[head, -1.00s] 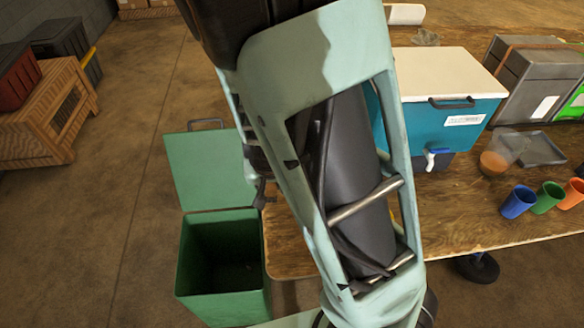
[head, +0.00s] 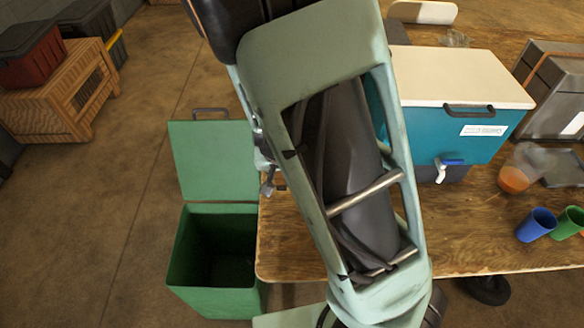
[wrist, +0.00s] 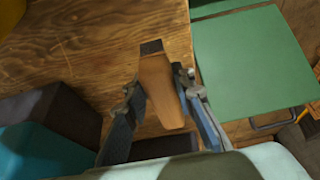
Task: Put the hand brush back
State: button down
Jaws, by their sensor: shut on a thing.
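My gripper (wrist: 156,80) is shut on the hand brush (wrist: 160,90) in the wrist view. The brush shows as a tan wooden body with a dark end pointing to the top of the picture. Its bristles cannot be made out. The gripper and brush appear over or near the wooden table (wrist: 80,50), left of the green bin's lid (wrist: 248,62). In the head view my arm hides both gripper and brush.
The open green bin (head: 190,285) stands on the floor left of the table (head: 480,240). Floor left of the bin is clear.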

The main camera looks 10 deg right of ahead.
jog(key=w+d+f+b, duration=0.1)
jog(key=w+f, duration=0.1)
jog(key=w, duration=0.1)
jog(key=w+d+f+b, duration=0.1)
jog(key=w+d+f, duration=0.1)
jog(key=w+f, duration=0.1)
jog(key=w+d+f+b, duration=0.1)
jog(key=w+f+b, duration=0.1)
jog(key=w+f, duration=0.1)
jog(key=shift+w+d+f, duration=0.15)
jog(key=shift+w+d, duration=0.2)
jog(key=shift+w, duration=0.2)
jog(key=shift+w+d+f+b, duration=0.15)
jog(key=shift+f+b, duration=0.25)
jog(key=shift+f, duration=0.5)
jog(key=shift+w+a+f+b, duration=0.1)
jog(key=shift+f+b, duration=0.25)
jog(key=shift+f, duration=0.55)
jog(key=shift+f, duration=0.2)
jog(key=c, duration=1.6)
grip_release()
